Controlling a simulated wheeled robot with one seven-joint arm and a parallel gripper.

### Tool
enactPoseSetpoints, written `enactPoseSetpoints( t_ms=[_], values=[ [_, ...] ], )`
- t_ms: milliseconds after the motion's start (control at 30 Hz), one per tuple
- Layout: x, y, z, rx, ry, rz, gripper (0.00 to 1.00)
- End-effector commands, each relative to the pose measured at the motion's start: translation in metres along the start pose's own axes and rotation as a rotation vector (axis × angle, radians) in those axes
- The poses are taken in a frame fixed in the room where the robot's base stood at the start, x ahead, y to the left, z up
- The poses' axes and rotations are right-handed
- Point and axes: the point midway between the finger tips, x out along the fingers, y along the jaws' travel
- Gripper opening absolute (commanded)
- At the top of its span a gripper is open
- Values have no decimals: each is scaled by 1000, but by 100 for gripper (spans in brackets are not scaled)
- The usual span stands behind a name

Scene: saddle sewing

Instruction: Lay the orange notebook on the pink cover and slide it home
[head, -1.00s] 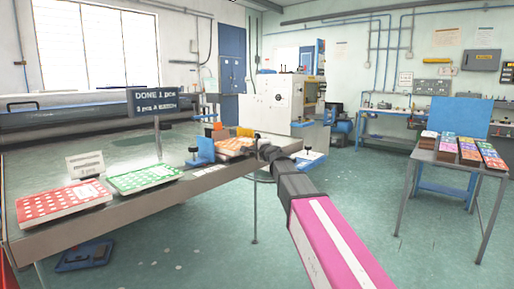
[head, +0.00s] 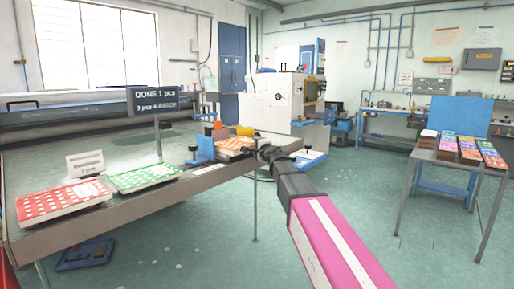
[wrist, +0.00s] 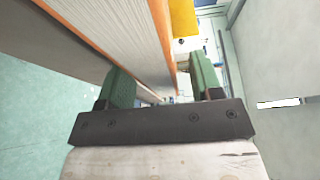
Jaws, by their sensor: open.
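The orange notebook (head: 235,143) lies at the far right end of the long table, beside a blue fixture. In the wrist view its thick page block and orange cover edges (wrist: 163,38) fill the upper left and reach in between my fingers. My gripper (head: 262,150) is at the notebook's right side. In the wrist view my gripper (wrist: 165,85) is open, with a green finger on either side of the notebook's edge. A gap shows at the right finger; contact at the left finger is unclear. I cannot make out the pink cover.
A blue fixture (head: 203,149) and a yellow roll (head: 244,131) stand close to the notebook. Red (head: 62,202) and green (head: 143,178) dotted booklets lie on the table (head: 120,215). A side table (head: 455,157) with colourful stacks stands right.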

Motion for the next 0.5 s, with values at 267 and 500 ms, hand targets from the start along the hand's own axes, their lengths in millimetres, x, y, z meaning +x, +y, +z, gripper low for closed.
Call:
enactPoseSetpoints(
  t_ms=[267, 500],
  values=[
    [-1, 2, -1, 0, 1, 0, 59],
    [-9, 2, -4, 0, 0, 0, 59]
  ],
)
